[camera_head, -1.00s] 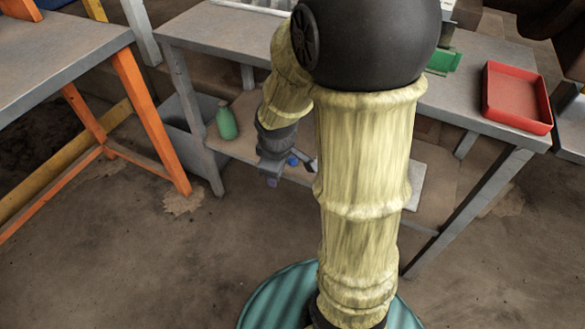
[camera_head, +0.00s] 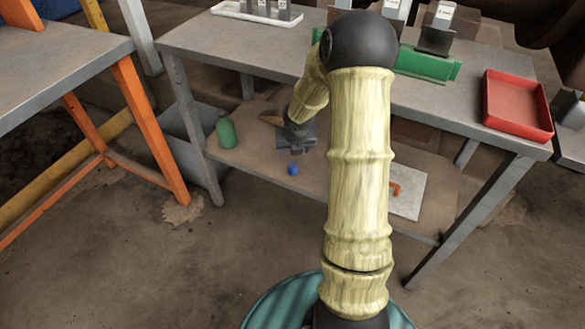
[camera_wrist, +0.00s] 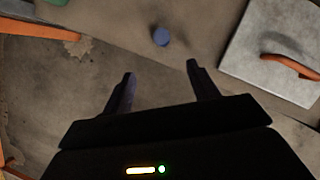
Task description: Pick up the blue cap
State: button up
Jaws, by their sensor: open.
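The blue cap (camera_head: 292,168) is on the lower shelf (camera_head: 262,160) of the grey table, near the shelf's front edge in the head view. In the wrist view the blue cap (camera_wrist: 160,36) lies beyond my fingertips, roughly between their lines. My gripper (camera_wrist: 160,70) is open and empty, with its two dark fingers apart and not touching the cap. In the head view my gripper (camera_head: 295,147) is just behind the cap in the picture, and its fingers are hard to make out.
A green bottle (camera_head: 226,130) stands left on the lower shelf. A pale plate (camera_head: 408,196) with an orange handle-like piece (camera_wrist: 290,66) lies to the right. The tabletop above holds a red tray (camera_head: 517,104) and a green holder (camera_head: 425,65). An orange-legged table (camera_head: 150,115) stands left.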

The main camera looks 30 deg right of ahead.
jog(key=shift+f, duration=0.1)
jog(key=b, duration=0.7)
send_near(292, 165)
jog(key=x, duration=0.5)
jog(key=shift+s+a+f, duration=0.1)
jog(key=shift+a+f, duration=0.05)
jog(key=shift+f, duration=0.2)
jog(key=b+x, duration=0.2)
jog(key=x, duration=0.1)
jog(key=b+x, duration=0.1)
jog(key=x, duration=0.1)
jog(key=shift+w+d+f+b, duration=0.1)
jog(key=shift+w+d+b, duration=0.2)
jog(key=shift+c, duration=0.2)
jog(key=c, duration=1)
